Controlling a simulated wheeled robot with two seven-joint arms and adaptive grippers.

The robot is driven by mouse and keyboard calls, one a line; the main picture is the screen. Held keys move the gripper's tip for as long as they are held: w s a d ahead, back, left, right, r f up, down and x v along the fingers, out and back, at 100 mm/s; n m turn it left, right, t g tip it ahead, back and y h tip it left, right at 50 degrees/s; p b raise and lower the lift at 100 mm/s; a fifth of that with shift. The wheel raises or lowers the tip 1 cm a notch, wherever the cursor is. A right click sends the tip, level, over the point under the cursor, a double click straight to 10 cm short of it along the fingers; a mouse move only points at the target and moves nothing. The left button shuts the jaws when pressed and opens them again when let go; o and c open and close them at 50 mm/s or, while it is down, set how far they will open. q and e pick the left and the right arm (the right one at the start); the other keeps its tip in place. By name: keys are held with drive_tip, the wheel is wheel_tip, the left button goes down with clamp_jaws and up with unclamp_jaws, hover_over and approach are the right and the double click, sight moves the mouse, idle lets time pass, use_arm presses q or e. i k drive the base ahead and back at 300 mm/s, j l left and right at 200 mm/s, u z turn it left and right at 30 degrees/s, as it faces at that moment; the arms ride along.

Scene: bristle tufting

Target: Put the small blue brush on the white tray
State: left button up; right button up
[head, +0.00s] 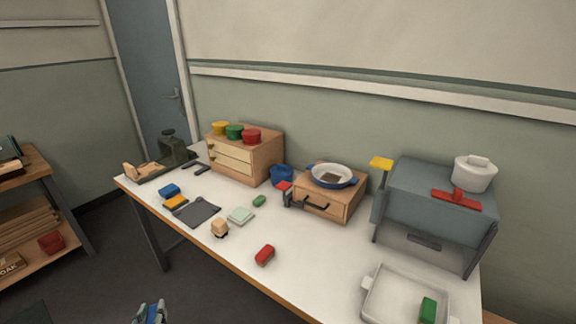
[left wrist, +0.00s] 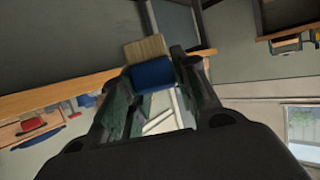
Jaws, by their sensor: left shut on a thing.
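My left gripper (head: 150,313) is at the bottom edge of the head view, in front of the table and below its top. It is shut on the small blue brush (left wrist: 153,74), which shows in the left wrist view as a blue back with a tan bristle block between the fingers. The white tray (head: 398,297) is at the lower right of the table in the head view, far to the right of the gripper. A green brush (head: 428,310) lies in its right part. My right gripper is not in view.
On the table, a red brush (head: 265,255), a tan block (head: 220,228), a pale green block (head: 241,215) and a dark flat plate (head: 196,211) lie left of the tray. A blue block (head: 169,190) is farther left. A grey oven-like box (head: 435,205) stands behind the tray.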

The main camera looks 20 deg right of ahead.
sight(387, 298)
drive_tip(key=k+l+z, duration=0.25)
drive_tip(key=k+l, duration=0.15)
drive_tip(key=l, duration=0.2)
drive_tip(key=k+l+z, duration=0.15)
drive_tip(key=l, duration=0.2)
drive_tip(key=k+l+z, duration=0.15)
drive_tip(key=k+l, duration=0.1)
drive_tip(key=l, duration=0.1)
